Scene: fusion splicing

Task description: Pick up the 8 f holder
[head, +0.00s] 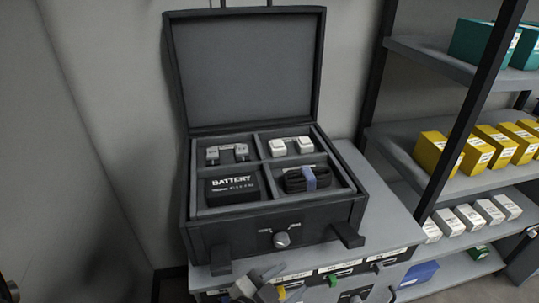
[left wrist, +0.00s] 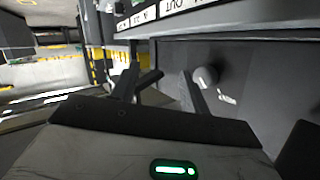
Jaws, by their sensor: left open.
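Two small holders lie in the back compartments of an open black case (head: 278,222). A grey holder (head: 228,153) is in the back left one and a white holder (head: 291,146) in the back right one. I see no readable label on either, so I cannot tell which is the 8 f holder. My left gripper (head: 262,281) is low in front of the case, below its front edge and apart from both holders. In the left wrist view its two dark fingers (left wrist: 163,88) stand apart with nothing between them. My right gripper is not in view.
A battery box (head: 231,187) and a bundled black cable (head: 306,180) fill the front compartments. The raised lid (head: 246,69) stands behind. The case sits on a grey cabinet (head: 383,220) with labelled ports on its front. Shelves with boxes (head: 438,153) stand at right.

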